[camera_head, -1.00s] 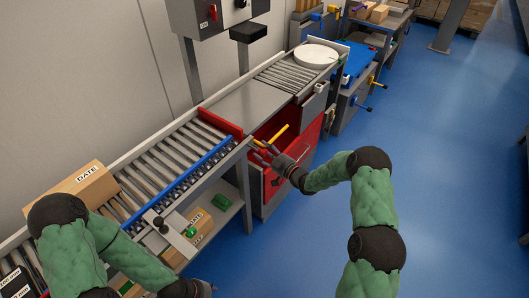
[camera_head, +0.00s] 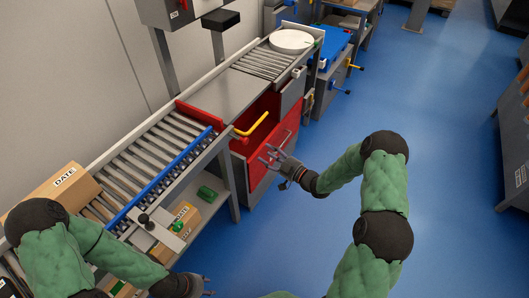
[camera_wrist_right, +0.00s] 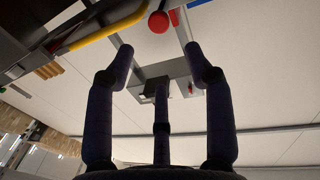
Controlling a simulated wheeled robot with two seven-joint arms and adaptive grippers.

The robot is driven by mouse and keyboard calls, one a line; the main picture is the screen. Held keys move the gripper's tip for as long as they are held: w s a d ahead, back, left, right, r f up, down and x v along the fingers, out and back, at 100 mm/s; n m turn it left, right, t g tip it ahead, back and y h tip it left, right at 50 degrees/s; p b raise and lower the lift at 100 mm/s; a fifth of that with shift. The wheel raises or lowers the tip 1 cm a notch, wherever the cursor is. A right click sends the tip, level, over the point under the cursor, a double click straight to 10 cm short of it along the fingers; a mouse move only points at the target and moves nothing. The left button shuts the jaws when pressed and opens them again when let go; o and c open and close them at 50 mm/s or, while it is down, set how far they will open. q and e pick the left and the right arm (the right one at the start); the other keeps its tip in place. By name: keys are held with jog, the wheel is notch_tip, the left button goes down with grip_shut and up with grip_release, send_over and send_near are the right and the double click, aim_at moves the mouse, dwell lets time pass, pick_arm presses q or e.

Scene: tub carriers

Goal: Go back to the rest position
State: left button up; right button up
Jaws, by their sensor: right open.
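My right gripper (camera_head: 279,159) is open and empty in the head view, in front of an open red drawer (camera_head: 262,128) below the conveyor. Its spread fingers (camera_wrist_right: 160,65) also show in the right wrist view with nothing between them. A yellow bent bar (camera_head: 252,124) shows at the open drawer, apart from the gripper; a yellow bar (camera_wrist_right: 108,33) also shows in the wrist view. My left gripper (camera_head: 207,286) is low at the bottom of the head view, beside the conveyor's lower shelf; it is small and partly seen, so its jaws are unclear.
A roller conveyor (camera_head: 150,152) with a blue side rail runs along the wall. A cardboard box marked DATE (camera_head: 62,190) sits on it at the left. A white round disc (camera_head: 291,41) stands at the far end.

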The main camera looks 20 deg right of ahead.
dwell(0.4)
jog(key=s+a+f+m+g+h+p, duration=0.1)
jog(key=s+a+f+m+g+h, duration=0.15)
jog(key=s+a+f, duration=0.35)
jog(key=s+a+f+m+g+h, duration=0.2)
jog(key=s+a+f+m+g, duration=0.15)
jog(key=f, duration=0.35)
jog(key=s+a+f+m+g, duration=0.1)
jog(key=s+a+g, duration=0.1)
jog(key=s, duration=0.5)
jog(key=s+a+f+m+g+p, duration=0.1)
jog(key=s+g, duration=0.3)
jog(key=s, duration=0.4)
jog(key=s+a+f+m+g, duration=0.2)
jog(key=s+a+g, duration=0.1)
jog(key=s, duration=0.4)
jog(key=shift+s+a+f, duration=0.35)
jog(key=shift+a+f, duration=0.05)
jog(key=shift+a, duration=0.05)
jog(key=shift+w+h, duration=0.1)
jog(key=shift+h, duration=0.15)
